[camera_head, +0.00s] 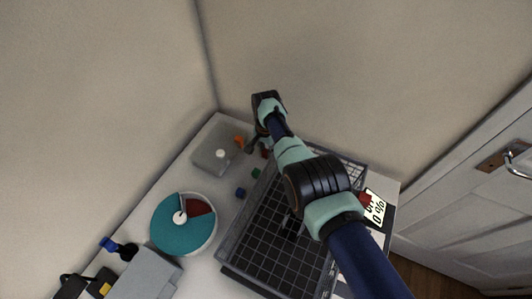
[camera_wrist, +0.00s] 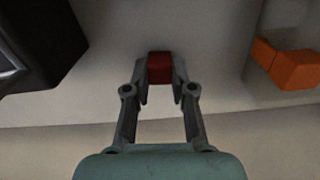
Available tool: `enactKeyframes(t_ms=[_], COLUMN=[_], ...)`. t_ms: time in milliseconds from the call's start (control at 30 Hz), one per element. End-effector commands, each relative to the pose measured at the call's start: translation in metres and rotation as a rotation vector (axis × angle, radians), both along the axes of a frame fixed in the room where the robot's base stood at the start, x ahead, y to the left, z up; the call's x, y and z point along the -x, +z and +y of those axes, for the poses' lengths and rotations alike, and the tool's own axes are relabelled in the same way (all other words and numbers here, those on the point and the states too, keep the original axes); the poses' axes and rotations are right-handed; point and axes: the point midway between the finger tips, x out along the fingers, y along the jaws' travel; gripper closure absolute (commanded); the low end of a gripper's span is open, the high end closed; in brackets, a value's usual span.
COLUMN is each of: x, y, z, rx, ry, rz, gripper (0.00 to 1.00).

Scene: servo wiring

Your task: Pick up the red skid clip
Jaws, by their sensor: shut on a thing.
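The red skid clip (camera_wrist: 160,68) is a small dark red block between the two fingertips of my gripper (camera_wrist: 160,80) in the wrist view. The fingers touch it from both sides, so the gripper is shut on it. In the head view my gripper (camera_head: 256,141) is low at the back of the table, between the grey box and the wire basket. A small red bit of the clip (camera_head: 265,153) shows there, mostly hidden by the arm. I cannot tell whether the clip touches the table.
An orange piece (camera_wrist: 290,66) lies to the right in the wrist view. A wire basket (camera_head: 232,235), a grey box (camera_head: 207,167), and a round teal container (camera_head: 178,232) stand on the table. Small green (camera_head: 256,173) and blue (camera_head: 240,192) blocks lie between them. The wall is close behind.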

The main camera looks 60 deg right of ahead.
Motion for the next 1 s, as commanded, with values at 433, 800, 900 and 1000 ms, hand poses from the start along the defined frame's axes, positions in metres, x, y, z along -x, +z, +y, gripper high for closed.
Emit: enactKeyframes(t_ms=[433,800,900,1000], x=[0.0,-0.001,0.0,0.0], y=[0.044,0.159,0.18,0.193], z=[0.0,-0.001,0.0,0.0], rx=[0.001,0.002,0.002,0.001], ry=[0.0,0.0,0.0,0.0], rz=[-0.001,-0.003,-0.002,-0.001], gripper=[0.95,0.95,0.95,0.95])
